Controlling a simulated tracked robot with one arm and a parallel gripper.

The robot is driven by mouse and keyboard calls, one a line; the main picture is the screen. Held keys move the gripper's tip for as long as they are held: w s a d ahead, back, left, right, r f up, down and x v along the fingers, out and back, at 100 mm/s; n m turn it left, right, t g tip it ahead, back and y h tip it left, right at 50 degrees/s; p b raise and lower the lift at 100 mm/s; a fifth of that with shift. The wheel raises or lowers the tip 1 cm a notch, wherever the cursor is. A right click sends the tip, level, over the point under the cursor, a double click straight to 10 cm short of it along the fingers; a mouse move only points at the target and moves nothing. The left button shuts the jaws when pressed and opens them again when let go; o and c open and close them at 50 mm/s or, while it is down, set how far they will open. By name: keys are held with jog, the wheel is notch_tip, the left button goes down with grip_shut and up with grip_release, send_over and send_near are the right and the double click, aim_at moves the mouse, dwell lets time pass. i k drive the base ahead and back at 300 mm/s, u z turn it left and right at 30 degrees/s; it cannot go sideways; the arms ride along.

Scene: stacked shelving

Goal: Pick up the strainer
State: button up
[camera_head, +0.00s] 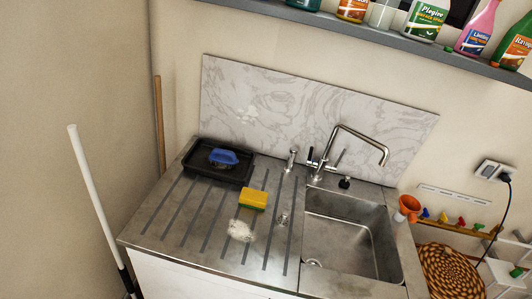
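A small metallic round piece (282,220), which looks like a sink strainer, lies on the ribbed steel drainboard (180,222) just left of the basin. It is too small to tell its exact shape. Another round metal piece, the drain (313,263), shows at the near left of the sink basin (350,240); I cannot tell whether a strainer sits in it. My gripper is not in view.
A yellow and green sponge (253,199), a whitish foam patch (241,230) and a black tray (212,165) with a blue brush (223,157) are on the drainboard. A tall faucet (345,150) stands behind. A shelf (400,42) with bottles hangs above.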

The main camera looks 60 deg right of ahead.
aim_at(283, 221)
jog(key=z, duration=0.45)
jog(key=i, duration=1.1)
jog(key=z, duration=0.6)
